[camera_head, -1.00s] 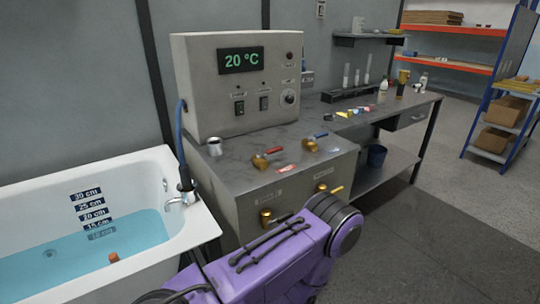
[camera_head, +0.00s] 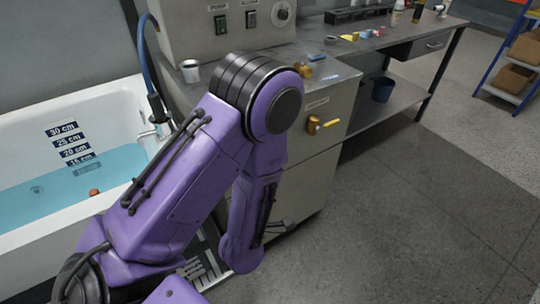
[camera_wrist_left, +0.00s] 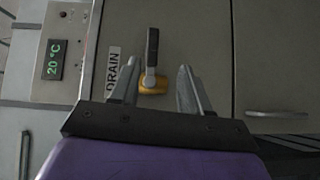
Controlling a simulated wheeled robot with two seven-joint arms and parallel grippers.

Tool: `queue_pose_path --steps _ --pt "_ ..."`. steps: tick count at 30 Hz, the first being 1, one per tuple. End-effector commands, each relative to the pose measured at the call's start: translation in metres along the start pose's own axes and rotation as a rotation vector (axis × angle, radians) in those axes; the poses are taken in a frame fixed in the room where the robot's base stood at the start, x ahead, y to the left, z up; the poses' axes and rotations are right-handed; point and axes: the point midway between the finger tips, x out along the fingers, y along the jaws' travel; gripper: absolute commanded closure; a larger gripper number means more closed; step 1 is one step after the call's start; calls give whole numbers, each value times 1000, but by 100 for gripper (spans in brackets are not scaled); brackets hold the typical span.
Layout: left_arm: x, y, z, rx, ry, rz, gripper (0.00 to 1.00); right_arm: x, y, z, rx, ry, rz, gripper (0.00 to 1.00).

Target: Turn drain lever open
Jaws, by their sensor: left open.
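The drain lever (camera_wrist_left: 152,50) shows in the left wrist view as a dark handle on a yellow valve body (camera_wrist_left: 153,85), beside a white DRAIN label (camera_wrist_left: 113,72) on the cabinet front. My left gripper (camera_wrist_left: 158,66) is open, with one finger on each side of the lever in the picture. Both fingers look apart from the handle; I cannot tell the depth between them and it. My right gripper is in neither view.
The bathtub (camera_head: 30,110) with blue water (camera_head: 60,185) stands at the left. A cup (camera_head: 190,70) stands on the cabinet top. The floor (camera_head: 420,210) at right is clear.

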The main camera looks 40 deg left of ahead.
Motion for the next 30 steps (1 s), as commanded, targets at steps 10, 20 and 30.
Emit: queue_pose_path --steps 10,20,30 --pt "61 15 -2 -64 13 43 53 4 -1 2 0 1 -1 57" --pt "105 14 -2 -60 10 39 53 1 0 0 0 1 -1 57" --pt "106 13 -2 -58 9 38 86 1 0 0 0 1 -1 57"
